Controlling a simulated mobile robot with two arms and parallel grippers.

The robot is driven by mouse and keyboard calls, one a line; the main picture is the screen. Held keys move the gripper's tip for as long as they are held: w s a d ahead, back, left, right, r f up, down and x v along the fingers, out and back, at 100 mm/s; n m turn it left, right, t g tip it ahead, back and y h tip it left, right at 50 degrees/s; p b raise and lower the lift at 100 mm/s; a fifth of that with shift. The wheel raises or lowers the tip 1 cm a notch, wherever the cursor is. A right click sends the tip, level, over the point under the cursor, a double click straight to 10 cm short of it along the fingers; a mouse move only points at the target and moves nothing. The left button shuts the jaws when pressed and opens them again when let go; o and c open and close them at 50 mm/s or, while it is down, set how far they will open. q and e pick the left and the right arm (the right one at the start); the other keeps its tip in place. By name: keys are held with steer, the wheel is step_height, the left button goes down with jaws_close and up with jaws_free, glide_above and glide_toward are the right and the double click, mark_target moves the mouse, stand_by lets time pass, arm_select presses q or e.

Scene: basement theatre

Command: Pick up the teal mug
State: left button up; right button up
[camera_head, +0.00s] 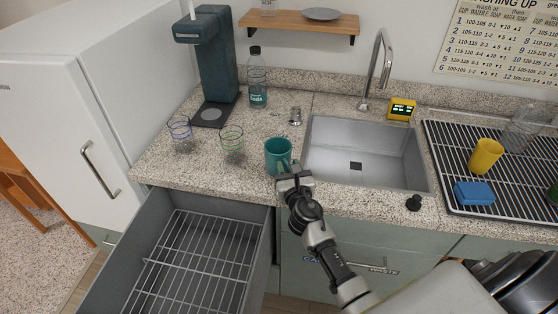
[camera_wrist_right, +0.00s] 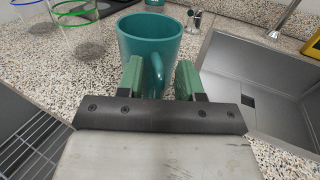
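The teal mug (camera_head: 277,154) stands upright on the speckled counter, just left of the sink. Its handle points toward the counter's front edge, toward my right gripper. My right gripper (camera_head: 291,178) is at the front of the mug, its fingers partly hidden behind its own body in the head view. In the right wrist view, the mug (camera_wrist_right: 148,42) is straight ahead, and the green fingers of my right gripper (camera_wrist_right: 160,80) are apart, one on each side of the handle. I cannot tell whether either finger touches it. My left gripper is not in view.
Two clear glasses (camera_head: 231,146) (camera_head: 180,134) stand left of the mug. A steel sink (camera_head: 420,178) lies close on its right. A pulled-out drawer with a wire rack (camera_head: 190,262) is below the counter. A bottle (camera_head: 257,80) and a dark teal machine (camera_head: 217,62) stand behind.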

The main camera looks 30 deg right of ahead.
jaws_close()
steer(key=shift+r, duration=0.25)
